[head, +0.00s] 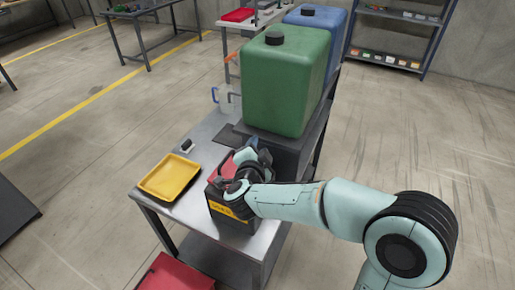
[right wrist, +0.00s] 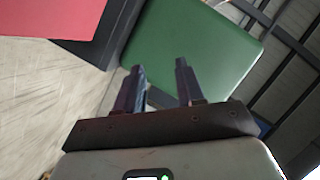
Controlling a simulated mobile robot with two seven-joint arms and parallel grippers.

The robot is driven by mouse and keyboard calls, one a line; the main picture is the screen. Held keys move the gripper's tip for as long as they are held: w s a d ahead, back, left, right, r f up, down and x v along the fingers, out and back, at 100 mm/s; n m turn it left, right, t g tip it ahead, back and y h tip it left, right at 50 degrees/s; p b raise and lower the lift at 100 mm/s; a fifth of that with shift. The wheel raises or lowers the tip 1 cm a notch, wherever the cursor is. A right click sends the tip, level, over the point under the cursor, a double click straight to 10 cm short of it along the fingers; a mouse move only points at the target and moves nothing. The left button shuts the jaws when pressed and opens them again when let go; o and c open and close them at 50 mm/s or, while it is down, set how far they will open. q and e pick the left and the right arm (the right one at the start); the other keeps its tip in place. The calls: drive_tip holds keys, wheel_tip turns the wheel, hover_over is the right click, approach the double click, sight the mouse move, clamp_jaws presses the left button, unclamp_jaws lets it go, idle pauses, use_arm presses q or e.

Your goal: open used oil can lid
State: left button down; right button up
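The used oil can is a dark box (head: 230,217) with a yellow label, standing on the metal cart near its front edge. Its red lid (head: 222,173) shows at the top, partly hidden by my right arm; I cannot tell how far it is raised. In the right wrist view the red lid (right wrist: 45,18) fills the upper left corner, with a dark part (right wrist: 103,43) of the can beside it. My right gripper (right wrist: 160,68) has its two fingers apart with nothing between them. In the head view it is above the can, beside the lid. My left gripper is out of view.
A green canister (head: 285,85) stands behind the can, with a blue canister (head: 318,20) further back. A yellow tray (head: 170,178), a small dark item (head: 186,146) and a clear jug (head: 226,100) are on the cart. A red box (head: 175,275) is low in front.

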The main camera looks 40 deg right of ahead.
clamp_jaws()
idle(0.4)
idle(0.9)
unclamp_jaws()
drive_tip(key=b+v, duration=0.1)
drive_tip(key=v, duration=1.2)
drive_tip(key=shift+s, duration=0.2)
drive_tip(key=shift+a+r, duration=0.1)
drive_tip(key=shift+a, duration=0.05)
